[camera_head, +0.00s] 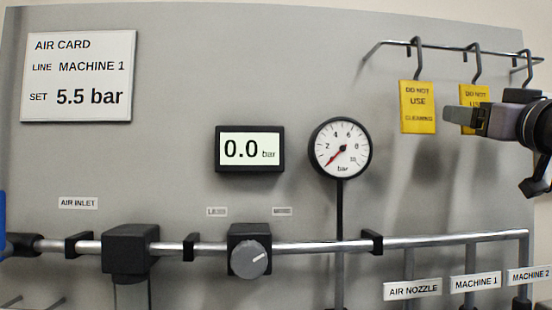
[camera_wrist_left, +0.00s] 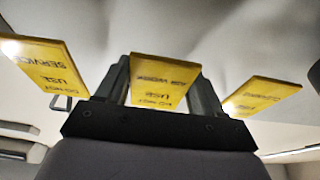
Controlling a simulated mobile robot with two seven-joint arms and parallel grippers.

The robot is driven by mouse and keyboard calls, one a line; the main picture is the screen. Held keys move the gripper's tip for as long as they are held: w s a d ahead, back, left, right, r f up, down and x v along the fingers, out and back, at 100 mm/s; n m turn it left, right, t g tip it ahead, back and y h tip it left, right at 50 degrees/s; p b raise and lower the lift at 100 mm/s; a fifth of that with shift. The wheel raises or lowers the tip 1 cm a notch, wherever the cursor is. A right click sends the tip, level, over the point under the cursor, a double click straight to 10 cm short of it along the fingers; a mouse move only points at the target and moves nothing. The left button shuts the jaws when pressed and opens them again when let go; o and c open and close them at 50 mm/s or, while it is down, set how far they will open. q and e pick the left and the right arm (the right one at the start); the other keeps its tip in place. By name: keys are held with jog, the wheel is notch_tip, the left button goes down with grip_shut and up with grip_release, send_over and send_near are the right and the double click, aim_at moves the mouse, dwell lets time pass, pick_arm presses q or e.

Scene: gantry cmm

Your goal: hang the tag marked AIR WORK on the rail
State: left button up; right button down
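Yellow tags hang from hooks on the upper right rail (camera_head: 450,46). The left one, marked DO NOT USE CLEANING (camera_head: 417,107), is fully visible. The middle one (camera_head: 475,92) is partly covered by my left gripper (camera_head: 463,120). In the left wrist view the middle tag (camera_wrist_left: 165,80) reads AIR WORK, upside down, and lies between my two spread fingers; I see no clear grip on it. The SERVICE tag (camera_wrist_left: 45,62) is at its left and the CLEANING tag (camera_wrist_left: 262,96) at its right. My right gripper is not in view.
The grey panel carries a pressure display (camera_head: 250,149) reading 0.0 bar, a round gauge (camera_head: 340,147) and an AIR CARD (camera_head: 78,76). A horizontal pipe (camera_head: 320,246) with a regulator knob (camera_head: 250,259) runs below. The neighbouring tags hang close on both sides of my gripper.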

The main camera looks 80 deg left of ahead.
pick_arm(q)
jog(key=shift+r, duration=0.1)
jog(key=shift+r+p, duration=0.9)
jog(key=shift+r, duration=0.5)
jog(key=d, duration=1)
jog(key=shift+s, duration=0.45)
